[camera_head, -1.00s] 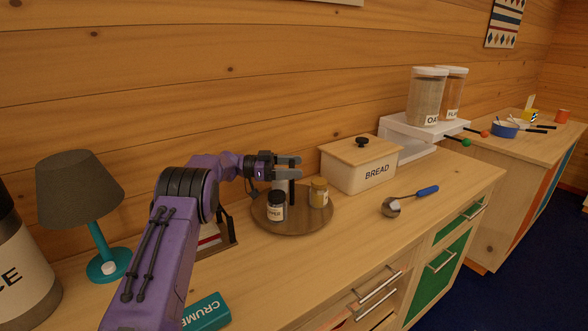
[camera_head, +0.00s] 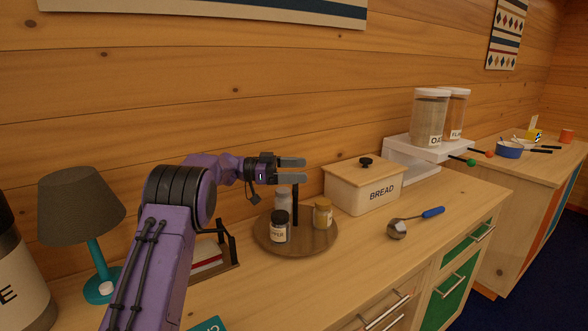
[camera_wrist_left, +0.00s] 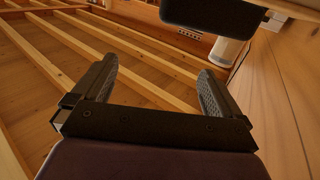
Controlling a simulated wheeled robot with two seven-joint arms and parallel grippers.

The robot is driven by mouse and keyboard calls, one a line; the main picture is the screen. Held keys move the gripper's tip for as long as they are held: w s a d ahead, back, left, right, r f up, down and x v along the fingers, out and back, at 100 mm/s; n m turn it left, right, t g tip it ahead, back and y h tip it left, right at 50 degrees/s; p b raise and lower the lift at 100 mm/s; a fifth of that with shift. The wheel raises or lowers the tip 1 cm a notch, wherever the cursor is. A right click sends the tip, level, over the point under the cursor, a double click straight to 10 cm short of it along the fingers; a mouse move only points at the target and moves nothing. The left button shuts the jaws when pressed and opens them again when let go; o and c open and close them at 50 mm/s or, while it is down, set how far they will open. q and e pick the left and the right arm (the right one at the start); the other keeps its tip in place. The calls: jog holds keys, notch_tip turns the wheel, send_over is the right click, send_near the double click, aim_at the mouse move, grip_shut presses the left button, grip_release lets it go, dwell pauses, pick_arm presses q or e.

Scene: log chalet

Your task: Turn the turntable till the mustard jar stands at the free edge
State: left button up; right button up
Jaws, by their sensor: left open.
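The round wooden turntable (camera_head: 300,248) lies on the counter and has a dark upright post (camera_head: 295,203). The mustard jar (camera_head: 322,214), yellow with a tan lid, stands on its right side, toward the bread box. A dark-lidded pepper jar (camera_head: 280,227) stands at the front left of the turntable. A pale grey container (camera_head: 284,199) stands behind it. My left gripper (camera_head: 304,169) is open and empty above the turntable, over the post and clear of the jars. The left wrist view shows its two fingers (camera_wrist_left: 155,88) apart with nothing between them. My right gripper is not visible.
The bread box (camera_head: 362,190) stands right of the turntable. A scoop with a blue handle (camera_head: 412,221) lies in front of it. A dark stand (camera_head: 215,258) and a lamp (camera_head: 85,225) are to the left. The counter in front of the turntable is clear.

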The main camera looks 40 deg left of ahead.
pick_arm(q)
jog(key=s+d+r+b, duration=0.2)
jog(key=s+d+r, duration=0.5)
jog(key=s, duration=0.2)
jog(key=shift+d+b, duration=0.15)
jog(key=shift+b, duration=0.15)
jog(key=shift+s, duration=0.1)
